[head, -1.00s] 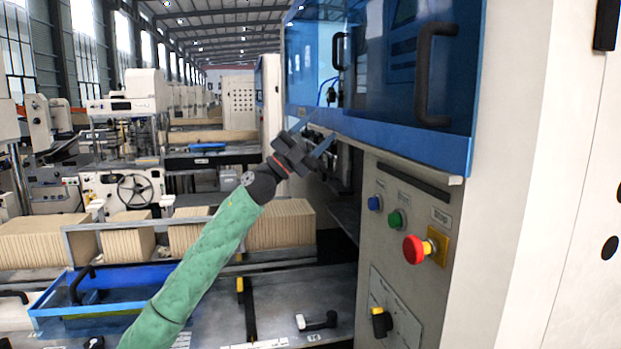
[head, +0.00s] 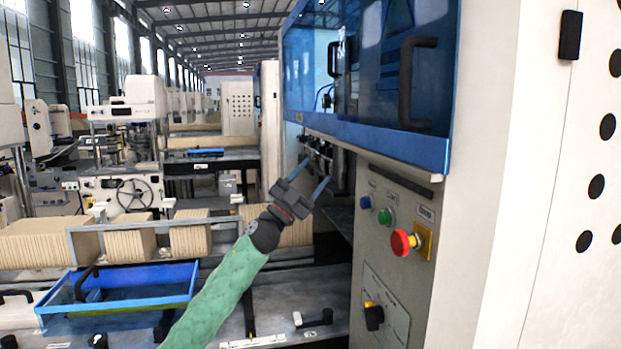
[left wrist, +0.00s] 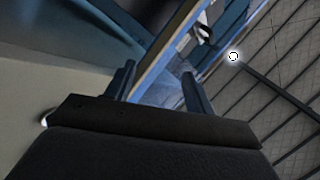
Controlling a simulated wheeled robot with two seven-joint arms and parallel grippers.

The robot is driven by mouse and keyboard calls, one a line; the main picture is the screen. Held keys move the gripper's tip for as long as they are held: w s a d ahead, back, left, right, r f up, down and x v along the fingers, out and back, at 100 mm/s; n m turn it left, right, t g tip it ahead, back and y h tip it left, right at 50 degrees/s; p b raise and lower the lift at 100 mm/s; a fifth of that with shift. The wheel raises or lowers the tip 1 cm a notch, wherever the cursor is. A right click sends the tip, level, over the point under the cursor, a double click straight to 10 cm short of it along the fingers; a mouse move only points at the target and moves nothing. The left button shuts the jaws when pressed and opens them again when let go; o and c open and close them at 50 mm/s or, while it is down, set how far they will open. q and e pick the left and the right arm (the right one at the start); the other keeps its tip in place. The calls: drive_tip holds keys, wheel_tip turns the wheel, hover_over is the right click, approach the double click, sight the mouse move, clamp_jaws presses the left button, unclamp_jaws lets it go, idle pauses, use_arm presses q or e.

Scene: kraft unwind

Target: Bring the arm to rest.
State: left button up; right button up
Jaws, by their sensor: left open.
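My left gripper (head: 312,177) is open and empty, with its two blue fingers apart. In the head view it points up and to the right, in front of the machine's dark opening below the blue guard. My green-sleeved left arm comes in from the bottom of the picture. In the left wrist view the two fingers (left wrist: 158,82) stand apart, with the blue edge of the machine and the roof beyond them. My right gripper is not in view.
The control panel (head: 388,255) carries a red stop button (head: 403,242) close to the right of the arm. The blue guard (head: 385,140) overhangs above. A blue tray (head: 190,285) and brown stacks (head: 128,242) lie left. A black-handled lever (head: 314,318) is on the bench.

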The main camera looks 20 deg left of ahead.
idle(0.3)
